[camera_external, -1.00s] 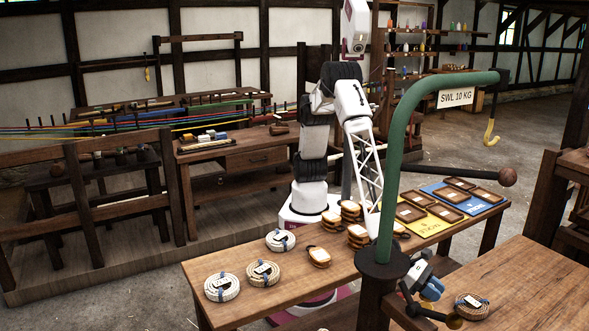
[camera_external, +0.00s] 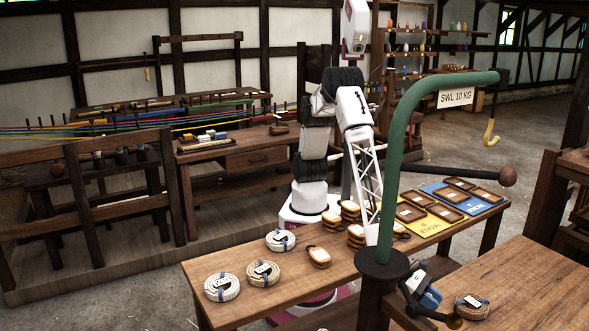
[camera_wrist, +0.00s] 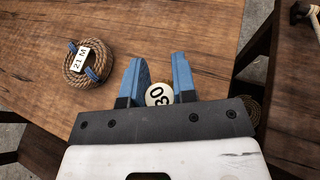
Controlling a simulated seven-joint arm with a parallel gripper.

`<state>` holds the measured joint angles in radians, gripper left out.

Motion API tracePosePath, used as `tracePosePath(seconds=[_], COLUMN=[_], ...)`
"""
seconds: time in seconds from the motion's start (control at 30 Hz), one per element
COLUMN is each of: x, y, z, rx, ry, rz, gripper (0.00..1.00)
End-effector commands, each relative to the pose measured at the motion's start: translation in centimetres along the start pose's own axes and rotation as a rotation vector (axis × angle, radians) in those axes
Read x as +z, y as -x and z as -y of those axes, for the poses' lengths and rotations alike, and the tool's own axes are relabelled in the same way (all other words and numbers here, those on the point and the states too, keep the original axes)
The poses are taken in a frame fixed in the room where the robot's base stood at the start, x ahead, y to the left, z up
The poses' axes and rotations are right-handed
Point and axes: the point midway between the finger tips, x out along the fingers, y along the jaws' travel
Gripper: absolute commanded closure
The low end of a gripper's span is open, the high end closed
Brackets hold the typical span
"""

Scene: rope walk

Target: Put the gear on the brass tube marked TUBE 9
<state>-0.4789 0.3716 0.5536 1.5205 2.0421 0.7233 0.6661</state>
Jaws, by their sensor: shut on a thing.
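My gripper (camera_external: 430,298) is at the left edge of the near right table, behind and right of the green crane post. I cannot make out a gear or a brass tube marked TUBE 9 in either view.
A rope coil tagged 21 M (camera_wrist: 88,63) lies on the near table, left of the fingers in the wrist view. The green crane post (camera_external: 398,160) stands close to my gripper. Rope coils (camera_external: 222,287) and wooden trays (camera_external: 410,212) occupy the long table.

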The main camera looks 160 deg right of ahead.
Motion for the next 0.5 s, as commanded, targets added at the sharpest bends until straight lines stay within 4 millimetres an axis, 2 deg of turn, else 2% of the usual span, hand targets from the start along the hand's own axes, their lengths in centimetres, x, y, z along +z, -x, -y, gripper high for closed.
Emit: tracePosePath(seconds=[0.23, 0.27, 0.4, 0.5], x=[-0.26, -0.27, -0.26, -0.26], y=[-0.11, -0.11, -0.1, -0.1], z=[0.0, 0.0, 0.0, 0.0], rx=[0.0, 0.0, 0.0, 0.0], ry=[0.0, 0.0, 0.0, 0.0], rz=[0.0, 0.0, 0.0, 0.0], gripper=[1.0, 0.71, 0.5, 0.49])
